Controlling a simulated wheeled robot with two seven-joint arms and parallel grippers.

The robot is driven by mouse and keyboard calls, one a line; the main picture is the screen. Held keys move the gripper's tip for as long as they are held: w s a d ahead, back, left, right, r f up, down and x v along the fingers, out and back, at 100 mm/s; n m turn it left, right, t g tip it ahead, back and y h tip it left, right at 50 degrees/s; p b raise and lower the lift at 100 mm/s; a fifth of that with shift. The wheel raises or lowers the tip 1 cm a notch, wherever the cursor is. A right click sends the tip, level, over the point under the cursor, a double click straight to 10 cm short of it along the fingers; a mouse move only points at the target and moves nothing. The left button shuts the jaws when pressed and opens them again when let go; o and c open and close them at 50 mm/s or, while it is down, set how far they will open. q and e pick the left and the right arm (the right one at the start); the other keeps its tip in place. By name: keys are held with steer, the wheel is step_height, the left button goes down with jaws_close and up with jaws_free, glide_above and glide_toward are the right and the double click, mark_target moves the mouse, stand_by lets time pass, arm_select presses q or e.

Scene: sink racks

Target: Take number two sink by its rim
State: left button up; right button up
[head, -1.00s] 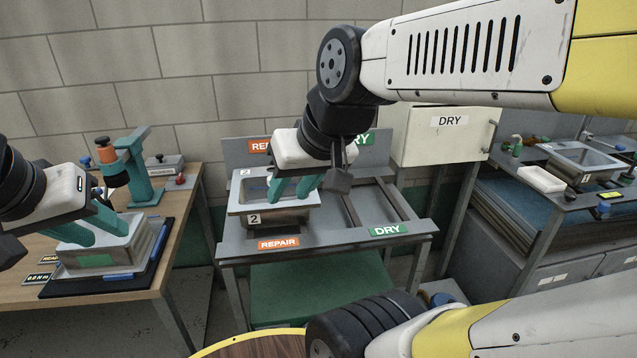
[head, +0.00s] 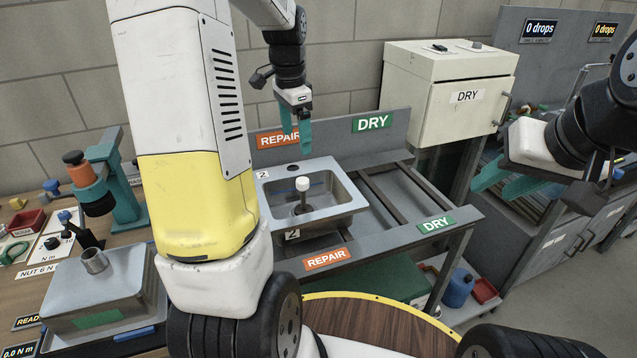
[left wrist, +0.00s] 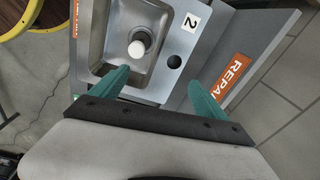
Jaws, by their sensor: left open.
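The number two sink (head: 350,190) is a grey metal basin with a "2" tag at its front and back. It sits level on the REPAIR side of the rack. A white-capped dark fitting (head: 302,188) stands in its bowl. My left gripper (head: 296,142) is open and empty, pointing down at the sink's back rim. In the left wrist view its teal fingers (left wrist: 160,78) are spread on either side of the rim ledge with the "2" tag and round hole. Contact with the rim cannot be told. My right gripper (head: 505,186) appears open and empty, right of the rack.
The rack (head: 470,214) has a bare DRY side with rails, right of the sink. A white DRY cabinet (head: 455,95) stands behind it. On the left bench, another sink (head: 92,290) lies upside down near a teal stand (head: 128,195).

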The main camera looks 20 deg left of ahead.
mark_target(294, 169)
arm_select(q)
steer(key=shift+m+g, duration=0.5)
steer(key=shift+m, duration=0.2)
steer(key=w+f, duration=0.1)
steer(key=w+a+f, duration=0.1)
steer(key=w+f, duration=0.1)
steer(key=shift+w+a+f, duration=0.1)
steer(key=shift+a+f, duration=0.25)
steer(key=shift+a, duration=0.05)
steer(key=shift+s+a+f, duration=0.1)
steer(key=shift+s+f, duration=0.1)
steer(key=shift+f, duration=1.75)
steer(key=shift+s+a+f, duration=0.1)
steer(key=shift+s+f, duration=0.05)
steer(key=shift+f, duration=1.8)
steer(key=shift+d+f, duration=0.1)
steer(key=shift+f, duration=0.15)
jaws_close()
